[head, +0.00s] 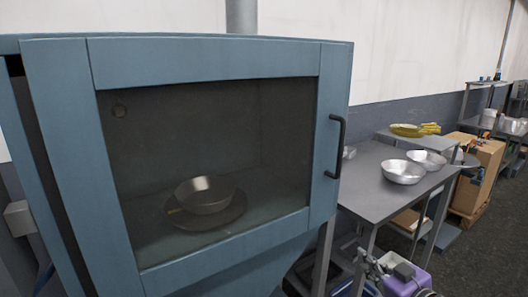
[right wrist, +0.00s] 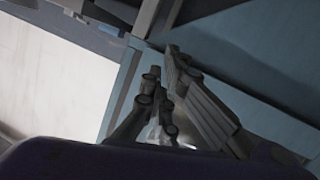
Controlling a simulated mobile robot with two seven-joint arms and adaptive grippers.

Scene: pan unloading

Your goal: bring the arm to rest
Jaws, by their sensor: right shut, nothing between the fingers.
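My right gripper (head: 366,262) is at the bottom of the head view, right of centre, in front of the steel table and to the right of the blue cabinet. The purple part of my right arm is beside it. In the right wrist view the gripper's dark fingers (right wrist: 165,75) are close together with nothing seen between them. The gripper appears clear of the cabinet door handle (head: 336,160). My left gripper is not in view.
The blue cabinet (head: 205,58) stands close on the left with its door shut. Behind the glass is a metal bowl (head: 205,196) on a round plate. The steel table (head: 372,190) holds metal bowls (head: 403,172). Cardboard boxes (head: 480,165) stand farther right. Some floor (head: 460,270) is free.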

